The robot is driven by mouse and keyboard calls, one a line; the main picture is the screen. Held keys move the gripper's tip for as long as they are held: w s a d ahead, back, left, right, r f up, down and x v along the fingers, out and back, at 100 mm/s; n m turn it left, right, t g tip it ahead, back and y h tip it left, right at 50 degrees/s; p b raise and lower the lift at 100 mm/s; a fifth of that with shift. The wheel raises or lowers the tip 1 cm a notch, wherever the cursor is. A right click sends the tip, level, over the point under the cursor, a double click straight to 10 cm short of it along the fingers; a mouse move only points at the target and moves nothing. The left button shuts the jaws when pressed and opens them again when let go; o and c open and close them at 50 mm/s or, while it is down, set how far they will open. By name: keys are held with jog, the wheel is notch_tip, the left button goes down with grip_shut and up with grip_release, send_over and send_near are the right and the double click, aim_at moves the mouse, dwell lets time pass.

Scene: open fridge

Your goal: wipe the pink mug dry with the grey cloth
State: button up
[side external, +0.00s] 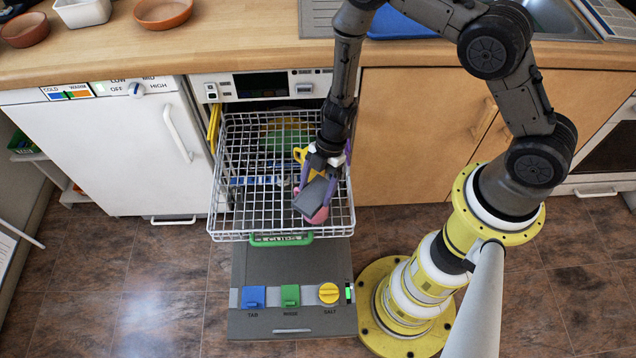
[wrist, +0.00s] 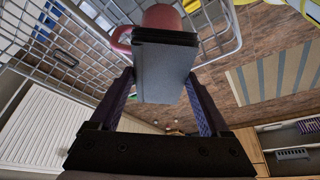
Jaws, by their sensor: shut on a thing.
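The grey cloth (side external: 313,194) is a folded, flat pad held in my gripper (side external: 323,172). In the wrist view the cloth (wrist: 165,78) fills the space between the two purple fingers of my gripper (wrist: 160,88). The pink mug (side external: 319,216) is at the front right corner of the white wire rack (side external: 236,210), partly hidden behind the cloth and gripper. In the wrist view the mug (wrist: 162,17) shows just past the cloth's dark far edge, with its handle on the left. The cloth overlaps the mug in both views; I cannot tell whether they touch.
The rack is pulled out above the open dishwasher door (side external: 290,320). A yellow item (side external: 299,155) is beside my gripper in the rack. The rack's left front is mostly empty. The wooden counter (side external: 240,45) is behind, with terracotta bowls (side external: 163,12) on it.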

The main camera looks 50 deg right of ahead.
jog(key=shift+s+a, duration=0.15)
jog(key=shift+a, duration=0.35)
jog(key=shift+w+d, duration=0.3)
jog(key=shift+d, duration=0.55)
jog(key=shift+w+d, duration=0.3)
jog(key=shift+d, duration=0.55)
jog(key=shift+a+r, duration=0.1)
jog(key=shift+r, duration=3.95)
